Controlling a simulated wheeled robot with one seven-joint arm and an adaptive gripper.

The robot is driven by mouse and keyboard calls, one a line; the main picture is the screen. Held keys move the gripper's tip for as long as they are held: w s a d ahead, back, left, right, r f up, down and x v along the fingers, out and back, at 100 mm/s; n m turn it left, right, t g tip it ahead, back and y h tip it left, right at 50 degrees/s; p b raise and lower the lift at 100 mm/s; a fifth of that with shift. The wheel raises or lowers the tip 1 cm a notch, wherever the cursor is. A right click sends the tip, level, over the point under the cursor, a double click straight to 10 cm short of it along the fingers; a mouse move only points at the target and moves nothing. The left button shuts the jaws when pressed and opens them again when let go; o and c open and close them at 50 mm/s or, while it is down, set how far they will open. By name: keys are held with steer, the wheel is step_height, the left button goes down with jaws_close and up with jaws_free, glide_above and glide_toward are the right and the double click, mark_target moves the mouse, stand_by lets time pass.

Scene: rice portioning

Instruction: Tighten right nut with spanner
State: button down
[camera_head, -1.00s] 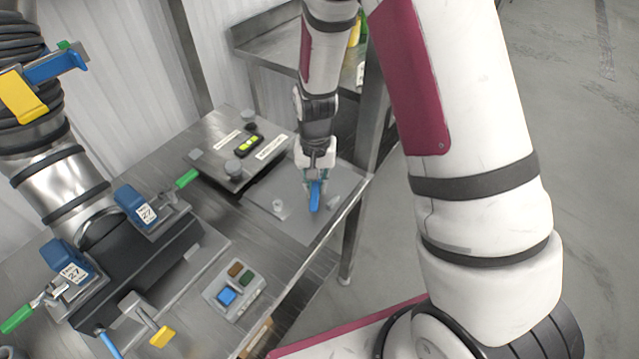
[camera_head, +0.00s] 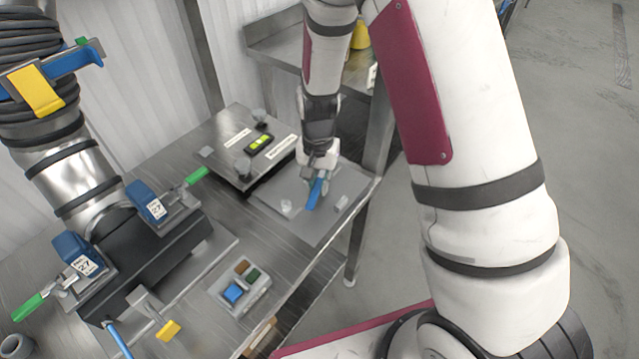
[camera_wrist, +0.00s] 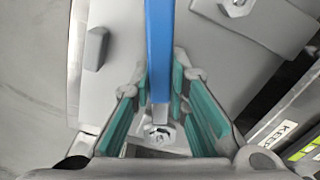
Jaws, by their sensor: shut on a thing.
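A blue-handled tool, which looks like the spanner (camera_head: 316,192), lies at the grey plate (camera_head: 318,232) at the right end of the bench. My gripper (camera_head: 319,172) is above it, pointing down and shut on it. In the wrist view the blue handle (camera_wrist: 159,50) runs up from between the teal finger pads (camera_wrist: 170,105). Its grey end lies by a round metal piece (camera_wrist: 160,134) low between the fingers; I cannot tell whether they are joined. Which piece is the right nut is not clear.
A black block (camera_head: 150,268) with two blue-topped, green-handled clamps stands at the left, by a large metal pipe (camera_head: 80,180). A raised plate (camera_head: 225,150) with a black and yellow-green device is behind. Small grey pieces flank the tool.

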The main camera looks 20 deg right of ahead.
steer(key=shift+w, duration=0.1)
steer(key=shift+w+a+m, duration=0.45)
steer(key=shift+a+m, duration=0.2)
steer(key=shift+m, duration=0.25)
steer(key=shift+a, duration=0.1)
steer(key=shift+w+a+m, duration=0.4)
steer(key=shift+w+m, duration=0.15)
steer(key=shift+m, duration=0.35)
steer(key=shift+s+d, duration=0.1)
steer(key=shift+s+d+n+p, duration=0.25)
steer(key=shift+s+d+n, duration=0.3)
steer(key=shift+n, duration=0.4)
steer(key=shift+s+d+n+p, duration=0.2)
steer(key=shift+s+d+n, duration=0.35)
steer(key=shift+n, duration=0.4)
steer(key=shift+w, duration=0.1)
steer(key=shift+r+p, duration=0.55)
steer(key=shift+r, duration=0.7)
